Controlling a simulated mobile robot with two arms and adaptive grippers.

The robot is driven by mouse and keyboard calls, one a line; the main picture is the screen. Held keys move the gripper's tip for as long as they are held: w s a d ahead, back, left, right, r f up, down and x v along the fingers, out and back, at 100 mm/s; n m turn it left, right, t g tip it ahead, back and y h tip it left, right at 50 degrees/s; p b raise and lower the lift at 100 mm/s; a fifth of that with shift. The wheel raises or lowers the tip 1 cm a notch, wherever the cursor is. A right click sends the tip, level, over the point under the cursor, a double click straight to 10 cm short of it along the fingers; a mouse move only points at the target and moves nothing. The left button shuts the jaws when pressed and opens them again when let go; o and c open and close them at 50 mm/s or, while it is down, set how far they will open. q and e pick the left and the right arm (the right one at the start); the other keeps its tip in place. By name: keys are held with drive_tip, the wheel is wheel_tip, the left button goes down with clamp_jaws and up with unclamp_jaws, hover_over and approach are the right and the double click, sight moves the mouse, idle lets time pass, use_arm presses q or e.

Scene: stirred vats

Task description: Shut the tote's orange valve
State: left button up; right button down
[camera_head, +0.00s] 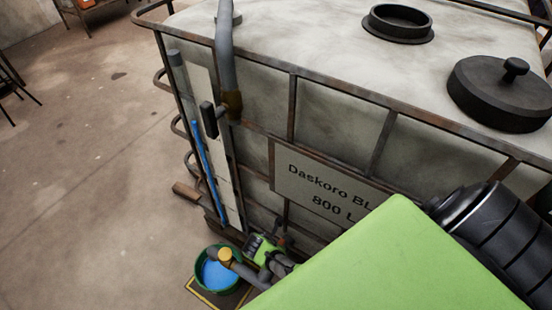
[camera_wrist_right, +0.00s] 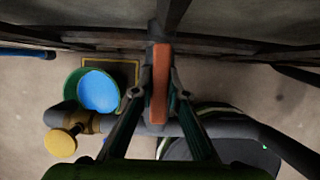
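The tote (camera_head: 250,90) is a pale, stained tank in a rusty cage, labelled "Daskoro BL" and "800 L". The orange valve (camera_wrist_right: 160,85) shows in the right wrist view as a narrow handle lying lengthwise up the picture. The fingertips of my right gripper (camera_wrist_right: 160,80) stand close against its two sides and look shut on it. In the head view my right gripper (camera_head: 266,246) is low at the tote's front, largely hidden by my green arm, and the handle cannot be made out there. My left gripper is not in view.
A green bucket (camera_head: 201,277) of blue liquid stands on the floor below a pipe outlet with a yellow knob (camera_wrist_right: 61,146). A grey hose (camera_head: 225,50) runs down the tote's corner beside a blue level tube (camera_head: 207,165). Open floor (camera_head: 90,180) lies to the left.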

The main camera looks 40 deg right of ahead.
drive_tip(key=shift+m, duration=0.4)
drive_tip(key=m+g, duration=0.1)
drive_tip(key=m, duration=0.1)
drive_tip(key=shift+m+h, duration=0.3)
drive_tip(key=shift+m, duration=0.1)
drive_tip(key=m+g+b, duration=0.1)
drive_tip(key=m+g, duration=0.1)
drive_tip(key=m, duration=0.2)
drive_tip(key=shift+f+m+b, duration=0.1)
drive_tip(key=shift+m+b, duration=0.2)
drive_tip(key=shift+b, duration=0.05)
drive_tip(key=m, duration=0.2)
drive_tip(key=m+g+y+b, duration=0.1)
drive_tip(key=m, duration=0.1)
drive_tip(key=shift+m+g, duration=0.3)
drive_tip(key=shift+m+g+y+b, duration=0.4)
drive_tip(key=shift+m+y+b, duration=0.25)
drive_tip(key=shift+m, duration=1.25)
